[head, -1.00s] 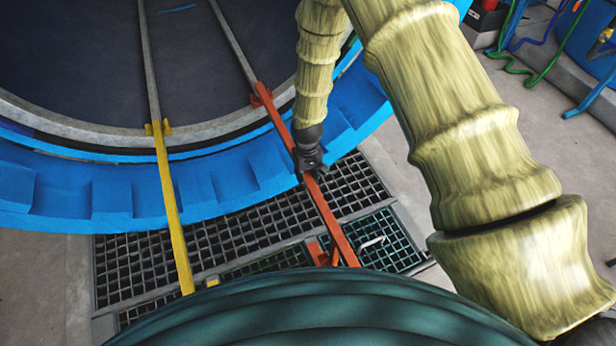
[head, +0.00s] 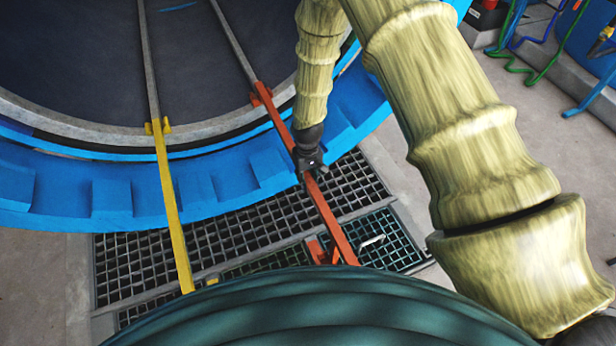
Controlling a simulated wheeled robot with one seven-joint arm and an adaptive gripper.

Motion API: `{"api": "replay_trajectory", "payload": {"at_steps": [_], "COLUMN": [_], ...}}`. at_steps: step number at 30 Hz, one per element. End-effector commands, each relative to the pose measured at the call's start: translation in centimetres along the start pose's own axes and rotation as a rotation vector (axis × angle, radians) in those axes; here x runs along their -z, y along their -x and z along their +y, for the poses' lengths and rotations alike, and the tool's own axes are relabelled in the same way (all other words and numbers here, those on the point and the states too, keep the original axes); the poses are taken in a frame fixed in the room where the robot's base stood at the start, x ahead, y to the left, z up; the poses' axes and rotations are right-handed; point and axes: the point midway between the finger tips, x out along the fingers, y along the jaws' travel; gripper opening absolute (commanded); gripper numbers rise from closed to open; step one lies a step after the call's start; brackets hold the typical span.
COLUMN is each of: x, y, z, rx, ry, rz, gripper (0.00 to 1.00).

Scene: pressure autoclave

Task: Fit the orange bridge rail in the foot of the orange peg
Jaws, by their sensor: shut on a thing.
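The orange bridge rail (head: 329,218) is a long straight bar that slants from the autoclave's mouth down toward the front. My gripper (head: 310,172) is shut on it near its middle, with the arm coming from above. The rail's far end lies at an orange bracket (head: 261,95) at the end of a grey rail inside the vessel. Its near end passes beside a short orange piece (head: 317,250), perhaps the orange peg, low over the floor grating. The green rounded shape in front hides what lies below, so I cannot tell whether the rail is seated there.
A yellow rail (head: 171,210) runs parallel on the left, from a yellow bracket (head: 157,127) to the front. The blue autoclave rim (head: 110,198) curves across the back. Floor grating (head: 140,268) lies below. Hoses (head: 520,68) and a blue drum (head: 590,45) stand at the upper right.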

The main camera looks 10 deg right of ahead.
Motion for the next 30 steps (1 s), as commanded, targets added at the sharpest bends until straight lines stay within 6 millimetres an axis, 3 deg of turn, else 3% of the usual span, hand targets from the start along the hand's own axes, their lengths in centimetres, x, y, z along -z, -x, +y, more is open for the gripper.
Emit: {"api": "replay_trajectory", "payload": {"at_steps": [30], "x": [0.0], "y": [-1.4], "z": [0.0], "rx": [0.000], "ry": [0.000], "rz": [-0.002], "gripper": [0.00]}}
